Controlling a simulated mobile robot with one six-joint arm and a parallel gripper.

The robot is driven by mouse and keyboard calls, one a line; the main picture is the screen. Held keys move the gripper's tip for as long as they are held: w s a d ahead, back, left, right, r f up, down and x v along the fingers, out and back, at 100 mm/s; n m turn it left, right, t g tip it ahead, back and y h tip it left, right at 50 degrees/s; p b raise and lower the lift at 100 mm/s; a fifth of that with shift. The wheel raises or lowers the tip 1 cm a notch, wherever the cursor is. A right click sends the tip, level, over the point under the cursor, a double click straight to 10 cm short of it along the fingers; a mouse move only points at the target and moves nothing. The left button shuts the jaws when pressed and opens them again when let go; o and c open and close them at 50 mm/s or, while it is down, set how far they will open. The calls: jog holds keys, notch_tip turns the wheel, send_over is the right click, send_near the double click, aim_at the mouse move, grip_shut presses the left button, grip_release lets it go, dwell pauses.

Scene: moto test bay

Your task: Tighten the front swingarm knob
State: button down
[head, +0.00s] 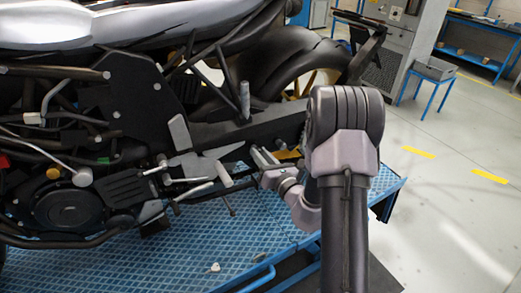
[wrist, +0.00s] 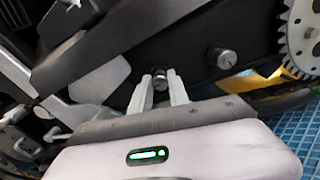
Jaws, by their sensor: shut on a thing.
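The front swingarm knob (wrist: 160,83) is a small dark-grey round knob on the black swingarm (wrist: 190,65). In the wrist view it sits between the two pale fingertips of my gripper (wrist: 160,88), which are shut on it from both sides. The fingers hide part of its sides. A second silver knob (wrist: 222,58) sits on the swingarm to the right, apart from my gripper. In the head view my gripper (head: 261,157) reaches the swingarm (head: 245,133) from the right; the held knob cannot be made out there.
A toothed sprocket (wrist: 302,35) and a yellow part (wrist: 255,80) lie to the right in the wrist view. The motorcycle's footpeg (head: 225,175) and engine (head: 70,208) are left of my gripper. The blue lift platform (head: 225,245) is below. Open floor (head: 450,220) lies to the right.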

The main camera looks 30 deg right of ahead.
jog(key=shift+d+f+m+p, duration=0.1)
jog(key=shift+m+p, duration=5.5)
jog(key=shift+m, duration=2.6)
jog(key=c, duration=1.3)
grip_release()
jog(key=shift+o, duration=0.2)
jog(key=s+b, duration=0.1)
jog(key=s, duration=1.6)
jog(key=shift+s+d, duration=0.2)
jog(key=shift+d, duration=0.05)
